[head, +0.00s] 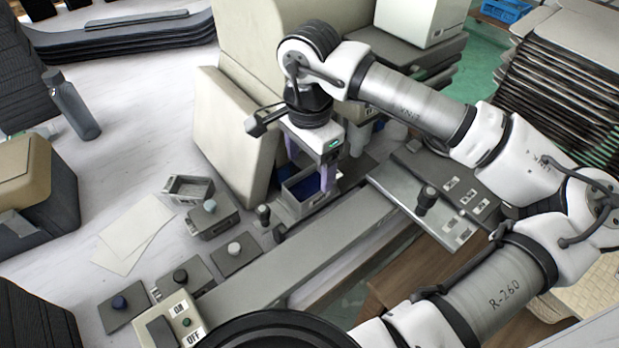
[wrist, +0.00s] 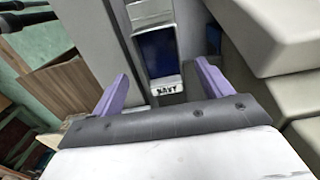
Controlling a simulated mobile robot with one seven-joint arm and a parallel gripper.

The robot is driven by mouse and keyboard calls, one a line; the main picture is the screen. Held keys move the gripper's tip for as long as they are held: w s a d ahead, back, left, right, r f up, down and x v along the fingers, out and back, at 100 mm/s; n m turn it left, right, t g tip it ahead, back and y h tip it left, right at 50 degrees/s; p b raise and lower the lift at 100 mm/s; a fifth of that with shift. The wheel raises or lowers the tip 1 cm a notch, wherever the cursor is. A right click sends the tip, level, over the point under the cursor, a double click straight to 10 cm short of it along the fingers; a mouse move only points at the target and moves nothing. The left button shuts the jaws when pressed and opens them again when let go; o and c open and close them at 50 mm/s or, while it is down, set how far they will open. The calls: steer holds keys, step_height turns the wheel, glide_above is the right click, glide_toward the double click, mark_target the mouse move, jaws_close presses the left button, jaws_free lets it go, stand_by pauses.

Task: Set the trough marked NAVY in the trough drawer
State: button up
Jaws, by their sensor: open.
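The trough marked NAVY (wrist: 167,87) is a grey open box with a dark blue inside, and its white label faces my wrist camera. In the head view the same grey trough (head: 296,208) sits upright at the end of a long grey panel. My gripper (head: 309,168) is above it, pointing down, its purple fingers apart on either side of the trough. In the wrist view the gripper (wrist: 162,72) is open, with gaps between both fingers and the trough. I cannot tell which part is the trough drawer.
Several square plates with knobs lie toward the front left. A tall beige block (head: 233,135) stands close left of my gripper. Papers (head: 133,233) lie on the pale table, with free room around them.

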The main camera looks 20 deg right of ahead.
step_height(320, 180, up, 6)
steer(key=shift+r+b, duration=0.25)
steer(key=shift+b, duration=0.05)
stand_by(0.4)
